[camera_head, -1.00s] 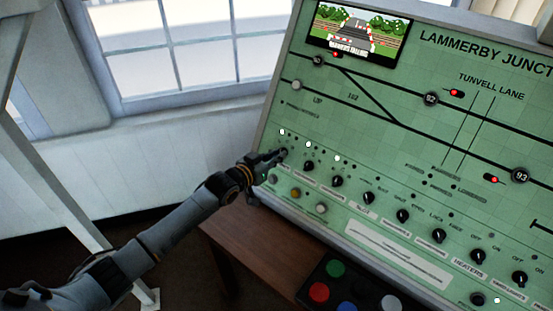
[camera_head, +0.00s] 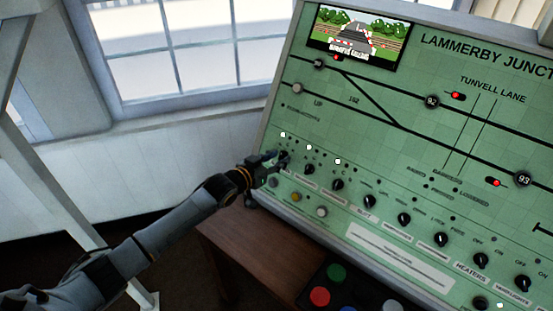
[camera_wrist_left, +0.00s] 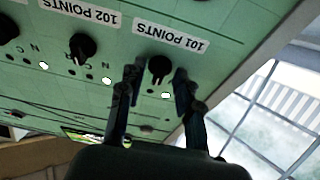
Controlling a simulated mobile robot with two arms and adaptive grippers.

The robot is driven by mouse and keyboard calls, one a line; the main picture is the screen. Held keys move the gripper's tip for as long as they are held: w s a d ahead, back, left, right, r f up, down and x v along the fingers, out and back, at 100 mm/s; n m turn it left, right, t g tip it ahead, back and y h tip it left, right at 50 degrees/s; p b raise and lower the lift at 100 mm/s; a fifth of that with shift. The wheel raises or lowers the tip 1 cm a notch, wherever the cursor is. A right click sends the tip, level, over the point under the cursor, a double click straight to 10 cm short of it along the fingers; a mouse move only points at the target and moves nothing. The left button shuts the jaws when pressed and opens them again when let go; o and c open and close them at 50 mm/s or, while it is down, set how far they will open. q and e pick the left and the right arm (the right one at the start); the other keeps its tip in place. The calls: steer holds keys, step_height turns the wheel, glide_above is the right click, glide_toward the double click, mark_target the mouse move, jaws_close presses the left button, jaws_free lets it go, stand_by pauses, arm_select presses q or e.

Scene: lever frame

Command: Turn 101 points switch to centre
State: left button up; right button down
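The 101 points switch (camera_wrist_left: 158,68) is a small black rotary knob on the green panel, under its white "101 POINTS" label (camera_wrist_left: 172,42) in the left wrist view. My left gripper (camera_wrist_left: 157,74) is open, with one dark finger on each side of the knob and visible gaps between. In the head view my left gripper (camera_head: 277,161) is at the panel's lower left corner and partly hides the knob. A lit white lamp (camera_wrist_left: 166,96) is beside the knob; the pointer's direction is hard to read. My right gripper is not in view.
The 102 points knob (camera_wrist_left: 82,47) is close beside, with more knobs along the row. Coloured push buttons (camera_head: 296,198) lie below the row. A box of large buttons (camera_head: 336,270) stands on the brown desk (camera_head: 240,240). A window (camera_head: 200,50) is behind left.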

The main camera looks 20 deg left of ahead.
arm_select(q)
steer(key=shift+s, duration=0.1)
steer(key=v, duration=1.1)
steer(key=shift+s+a, duration=0.15)
steer(key=shift+s, duration=0.2)
